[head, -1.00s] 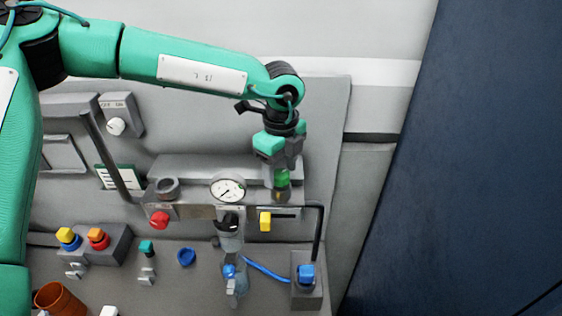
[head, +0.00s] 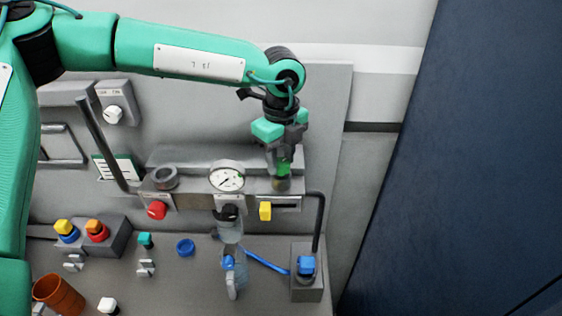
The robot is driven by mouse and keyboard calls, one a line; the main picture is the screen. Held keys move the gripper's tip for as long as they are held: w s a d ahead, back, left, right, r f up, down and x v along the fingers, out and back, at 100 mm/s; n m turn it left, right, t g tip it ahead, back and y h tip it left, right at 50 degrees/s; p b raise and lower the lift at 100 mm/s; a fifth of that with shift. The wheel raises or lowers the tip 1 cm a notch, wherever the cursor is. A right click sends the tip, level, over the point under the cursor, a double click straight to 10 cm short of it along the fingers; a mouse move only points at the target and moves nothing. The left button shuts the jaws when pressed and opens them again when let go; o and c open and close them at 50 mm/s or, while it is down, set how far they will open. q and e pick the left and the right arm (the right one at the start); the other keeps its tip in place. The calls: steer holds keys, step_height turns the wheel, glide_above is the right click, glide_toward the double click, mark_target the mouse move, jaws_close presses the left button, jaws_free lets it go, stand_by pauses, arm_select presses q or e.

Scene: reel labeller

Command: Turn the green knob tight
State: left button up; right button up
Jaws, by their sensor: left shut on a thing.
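The green knob (head: 283,168) sits on top of a short post (head: 282,185) at the right end of the grey machine. My left gripper (head: 283,163) points down over it, shut on the knob, with its fingers hiding part of it. The knob's markings, if any, are too small to see. My right gripper does not show.
A round gauge (head: 227,177) and a red knob (head: 157,210) are left of the green knob. A blue-capped box (head: 306,266) stands at lower right. An orange cup (head: 59,295) is at lower left.

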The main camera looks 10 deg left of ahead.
arm_select(q)
steer(key=m+b, duration=0.2)
steer(key=b, duration=0.1)
steer(key=m+b, duration=0.3)
steer(key=b, duration=0.1)
steer(key=m+b, duration=0.2)
steer(key=b, duration=0.2)
steer(key=shift+f+m, duration=0.3)
steer(key=shift+m, duration=0.1)
steer(key=m+b, duration=0.2)
steer(key=m, duration=0.1)
steer(key=shift+r+m+b, duration=0.1)
steer(key=shift+m+b, duration=0.2)
steer(key=shift+b, duration=0.1)
steer(key=m+b, duration=0.1)
steer(key=m, duration=0.2)
steer(key=shift+r+m+b, duration=0.1)
steer(key=shift+m+b, duration=0.2)
steer(key=shift+b, duration=0.1)
steer(key=m+b, duration=0.1)
steer(key=m, duration=0.2)
steer(key=shift+m, duration=0.4)
steer(key=m, duration=0.4)
steer(key=shift+r+b, duration=0.1)
steer(key=shift+b, duration=0.3)
steer(key=shift+m, duration=2)
steer(key=o, duration=1)
